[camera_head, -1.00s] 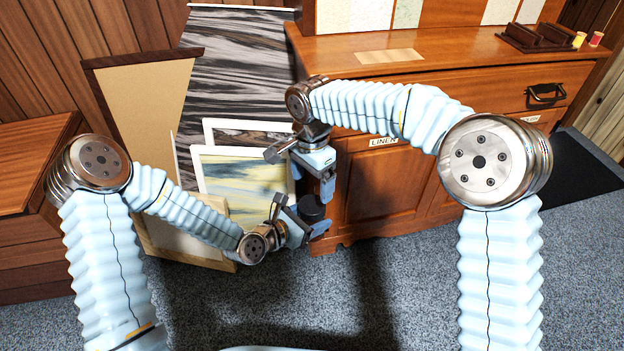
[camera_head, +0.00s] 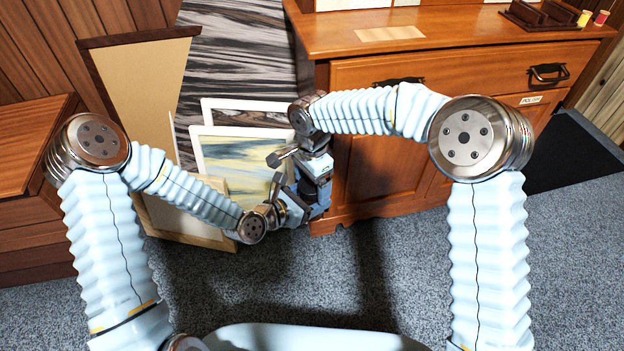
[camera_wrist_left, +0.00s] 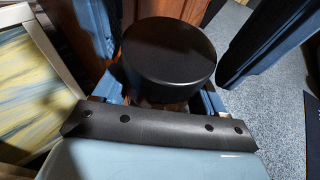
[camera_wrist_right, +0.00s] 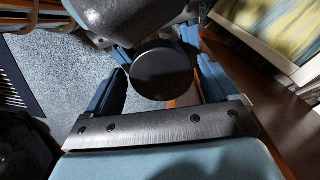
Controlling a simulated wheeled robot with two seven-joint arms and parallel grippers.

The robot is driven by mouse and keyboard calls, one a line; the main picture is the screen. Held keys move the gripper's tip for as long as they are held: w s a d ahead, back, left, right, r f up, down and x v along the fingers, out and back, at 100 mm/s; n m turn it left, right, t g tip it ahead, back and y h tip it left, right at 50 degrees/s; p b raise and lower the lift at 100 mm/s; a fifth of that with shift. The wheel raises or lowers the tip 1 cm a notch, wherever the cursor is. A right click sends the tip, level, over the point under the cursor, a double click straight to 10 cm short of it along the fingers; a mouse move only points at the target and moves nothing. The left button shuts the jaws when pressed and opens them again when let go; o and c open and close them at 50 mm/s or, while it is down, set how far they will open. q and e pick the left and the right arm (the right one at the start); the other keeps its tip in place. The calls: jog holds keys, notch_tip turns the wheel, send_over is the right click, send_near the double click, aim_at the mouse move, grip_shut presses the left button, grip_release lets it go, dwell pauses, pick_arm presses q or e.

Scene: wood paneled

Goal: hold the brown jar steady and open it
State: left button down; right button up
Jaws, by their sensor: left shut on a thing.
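The jar shows mainly as its round black lid (camera_wrist_left: 168,55) in the left wrist view; its body is mostly hidden below. My left gripper (camera_wrist_left: 160,98) is shut on the jar beneath the lid and holds it upright, as far as I can tell, above the floor. In the right wrist view the lid (camera_wrist_right: 163,74) lies between the two blue fingers of my right gripper (camera_wrist_right: 160,90). These fingers are open, with gaps on both sides of the lid.
A wooden cabinet (camera_head: 375,170) with drawers stands close to the right of the grippers. Framed pictures (camera_head: 235,160) lean behind and left of them. The grey carpet (camera_head: 400,260) in front is clear.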

jog(key=c, duration=1)
jog(key=n, duration=0.4)
jog(key=shift+n, duration=0.4)
jog(key=n, duration=0.2)
jog(key=shift+d+n, duration=0.1)
jog(key=shift+n, duration=0.3)
jog(key=n, duration=0.6)
jog(key=o, duration=1.2)
jog(key=shift+a+r, duration=0.1)
jog(key=shift+a, duration=0.2)
